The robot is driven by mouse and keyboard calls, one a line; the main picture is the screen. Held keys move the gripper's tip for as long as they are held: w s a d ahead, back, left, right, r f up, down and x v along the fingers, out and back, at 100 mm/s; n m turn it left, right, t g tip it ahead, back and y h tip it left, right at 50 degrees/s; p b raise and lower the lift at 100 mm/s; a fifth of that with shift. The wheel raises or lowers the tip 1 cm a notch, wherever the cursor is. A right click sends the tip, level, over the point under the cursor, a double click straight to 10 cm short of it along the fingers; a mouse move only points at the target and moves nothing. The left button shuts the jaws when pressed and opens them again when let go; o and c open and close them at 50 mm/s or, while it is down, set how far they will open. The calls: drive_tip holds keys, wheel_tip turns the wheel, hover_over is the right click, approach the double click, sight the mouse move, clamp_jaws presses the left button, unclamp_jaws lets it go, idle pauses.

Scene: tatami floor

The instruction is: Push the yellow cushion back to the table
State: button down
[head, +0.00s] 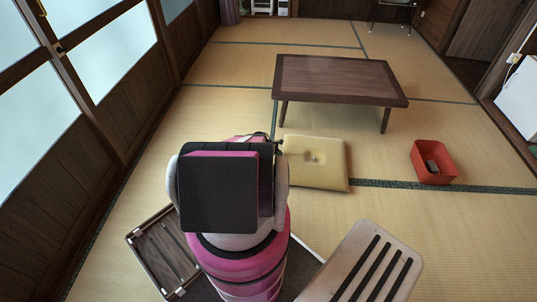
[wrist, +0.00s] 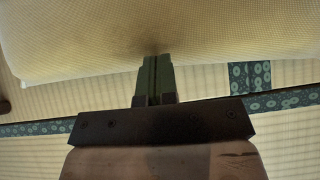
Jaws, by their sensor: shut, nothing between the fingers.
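The yellow cushion (head: 316,170) lies flat on the tatami in the head view, just in front of the low dark wooden table (head: 340,80). A strip of floor shows between the cushion and the table. In the wrist view the cushion (wrist: 170,35) fills the top. My gripper (wrist: 157,62) is shut and empty, its fingertips at the cushion's near edge; I cannot tell if they touch it. In the head view my own arm and body hide the gripper and part of the cushion's left side.
A red bin (head: 434,168) with a dark item inside stands right of the cushion. Wooden-framed glass doors (head: 110,50) run along the left. A white cabinet (head: 518,95) stands at the right wall. Open tatami lies between the bin and the table.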

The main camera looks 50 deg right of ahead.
sight(299, 157)
drive_tip(key=s+d, duration=0.3)
drive_tip(key=s, duration=0.1)
drive_tip(key=s+d, duration=0.3)
drive_tip(key=s, duration=0.1)
drive_tip(key=s+d, duration=0.3)
drive_tip(key=s, duration=0.1)
drive_tip(key=shift+s+d, duration=0.2)
drive_tip(key=shift+s, duration=0.1)
drive_tip(key=shift+w+a, duration=0.3)
drive_tip(key=shift+w, duration=0.1)
drive_tip(key=w+a, duration=0.2)
drive_tip(key=w, duration=0.1)
drive_tip(key=shift+a+r, duration=0.15)
drive_tip(key=shift+r, duration=0.2)
drive_tip(key=v, duration=0.9)
